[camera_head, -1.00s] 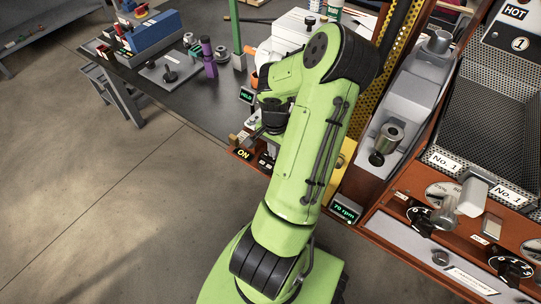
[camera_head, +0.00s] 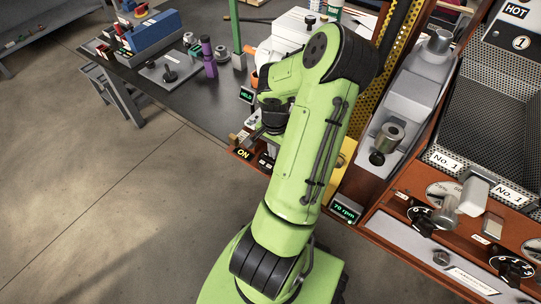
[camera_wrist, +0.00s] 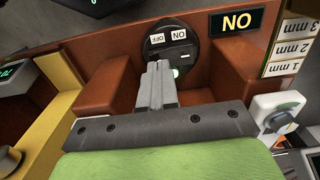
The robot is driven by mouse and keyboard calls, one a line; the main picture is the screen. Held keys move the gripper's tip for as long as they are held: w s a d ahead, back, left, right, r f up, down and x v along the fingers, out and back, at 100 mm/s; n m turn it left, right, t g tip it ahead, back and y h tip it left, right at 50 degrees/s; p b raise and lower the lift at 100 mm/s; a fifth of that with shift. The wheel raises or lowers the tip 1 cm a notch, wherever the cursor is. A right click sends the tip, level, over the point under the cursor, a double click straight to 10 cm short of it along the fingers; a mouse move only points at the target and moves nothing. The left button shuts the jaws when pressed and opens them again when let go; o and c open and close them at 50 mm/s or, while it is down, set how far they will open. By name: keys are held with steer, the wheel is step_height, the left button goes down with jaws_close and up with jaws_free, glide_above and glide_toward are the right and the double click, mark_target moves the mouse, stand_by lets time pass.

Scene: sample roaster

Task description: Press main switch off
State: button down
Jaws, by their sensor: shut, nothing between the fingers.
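The main switch (camera_wrist: 167,41) is a round black plate with white OFF and ON labels and a small lit green spot, seen in the wrist view at the top centre. It sits in a recess between two brown wooden blocks. My gripper (camera_wrist: 159,66) is shut and empty, its fingertips over the lower part of the switch plate. I cannot tell whether they touch it. An indicator sign (camera_wrist: 237,21) beside the switch is lit and reads ON, upside down in this view. In the head view, the ON sign (camera_head: 244,154) shows left of my arm, and the switch is hidden.
Brown wooden blocks (camera_wrist: 228,66) flank the fingers closely. A 70 rpm display (camera_head: 345,211) and the roaster's control panel (camera_head: 420,255) are right of my arm. Open floor lies at left.

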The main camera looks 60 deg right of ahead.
steer(key=shift+f+b, duration=0.35)
steer(key=shift+f, duration=0.2)
steer(key=shift+r, duration=0.1)
step_height(320, 180, up, 7)
steer(key=p, duration=0.6)
stand_by(0.5)
